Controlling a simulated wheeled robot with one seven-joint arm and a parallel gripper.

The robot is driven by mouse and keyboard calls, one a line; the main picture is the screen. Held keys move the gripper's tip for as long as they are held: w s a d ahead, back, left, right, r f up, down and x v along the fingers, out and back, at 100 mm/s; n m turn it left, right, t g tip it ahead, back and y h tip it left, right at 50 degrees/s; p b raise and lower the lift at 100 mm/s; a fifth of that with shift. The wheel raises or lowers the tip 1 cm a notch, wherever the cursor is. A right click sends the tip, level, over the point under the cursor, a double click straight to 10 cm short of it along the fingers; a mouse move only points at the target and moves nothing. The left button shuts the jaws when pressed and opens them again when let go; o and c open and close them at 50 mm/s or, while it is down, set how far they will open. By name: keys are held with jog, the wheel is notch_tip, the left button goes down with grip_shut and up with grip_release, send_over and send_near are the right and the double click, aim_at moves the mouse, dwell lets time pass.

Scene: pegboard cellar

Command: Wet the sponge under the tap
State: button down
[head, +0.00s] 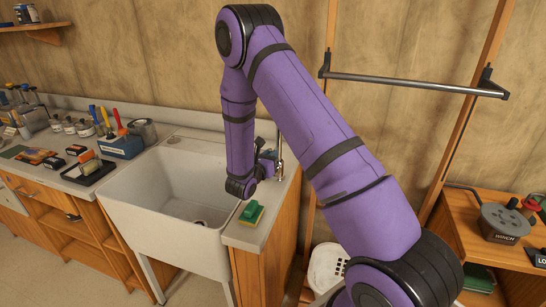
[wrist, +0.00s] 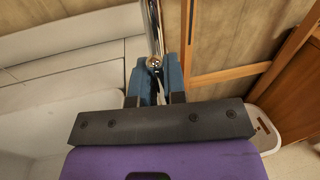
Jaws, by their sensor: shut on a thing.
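The sponge (head: 251,213), green on top and yellow below, lies on the narrow counter to the right of the sink. The sink (head: 170,190) is a deep white basin; its inside looks empty, with a dark drain low down. The chrome tap (head: 279,158) stands at the sink's right rear; its upright pipe also shows in the wrist view (wrist: 155,28). My gripper (head: 268,160) is at the tap, behind and apart from the sponge. In the wrist view its blue fingers (wrist: 155,72) are shut around a small metal part of the tap. I see no water running.
Left of the sink, the counter holds a blue tool box (head: 121,147), several cans and small boxes. A wall rail (head: 415,84) is behind my arm. A white bucket (head: 326,266) stands on the floor, right of the counter. A wooden bench (head: 505,257) is at the far right.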

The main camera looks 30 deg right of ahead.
jog(key=shift+w+a+n, duration=0.1)
jog(key=shift+w+n, duration=0.05)
jog(key=shift+n, duration=0.15)
jog(key=c, duration=1.2)
grip_release()
jog(key=shift+a, duration=0.15)
jog(key=v, duration=1)
jog(key=shift+a+f, duration=0.15)
jog(key=shift+a, duration=0.1)
